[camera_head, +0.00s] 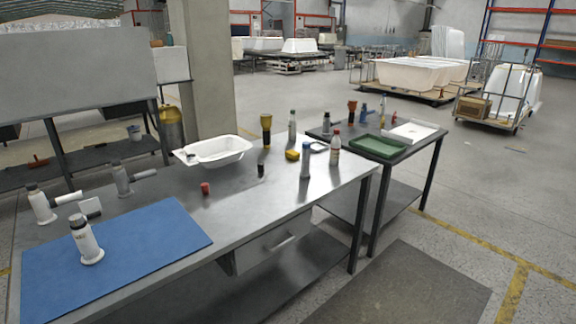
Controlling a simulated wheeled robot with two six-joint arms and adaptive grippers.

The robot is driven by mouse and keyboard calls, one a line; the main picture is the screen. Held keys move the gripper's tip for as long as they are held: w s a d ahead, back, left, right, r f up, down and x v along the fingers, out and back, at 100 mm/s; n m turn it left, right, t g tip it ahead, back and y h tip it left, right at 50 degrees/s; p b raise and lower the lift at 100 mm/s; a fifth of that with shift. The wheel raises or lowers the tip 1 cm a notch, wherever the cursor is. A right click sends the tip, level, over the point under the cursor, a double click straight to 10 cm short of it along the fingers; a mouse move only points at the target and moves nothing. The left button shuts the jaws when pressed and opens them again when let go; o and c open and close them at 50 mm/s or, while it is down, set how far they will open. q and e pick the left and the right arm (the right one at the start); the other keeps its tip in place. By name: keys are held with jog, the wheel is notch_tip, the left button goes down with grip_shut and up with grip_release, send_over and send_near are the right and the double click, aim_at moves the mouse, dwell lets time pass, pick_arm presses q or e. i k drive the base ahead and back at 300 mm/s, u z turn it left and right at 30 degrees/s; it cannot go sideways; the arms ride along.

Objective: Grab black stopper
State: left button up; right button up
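A small black upright piece (261,170), which looks like the black stopper, stands on the metal workbench (228,205) near its middle. It is small in the view, so its exact shape is hard to tell. A small red piece (205,188) stands to its left, apart from it. Neither of my grippers shows in the head view.
A blue mat (150,250) with a white, dark-topped fitting (86,242) covers the bench's left part. Similar fittings (40,204) stand behind. A white tub (222,152), a yellow piece (292,155) and several bottles (335,150) stand farther back. A second table (415,150) adjoins on the right.

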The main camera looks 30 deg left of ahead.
aim_at(260, 166)
jog(key=z, duration=0.5)
jog(key=i, duration=2.5)
jog(key=u, duration=1.4)
jog(key=i, duration=0.75)
jog(key=u, duration=0.75)
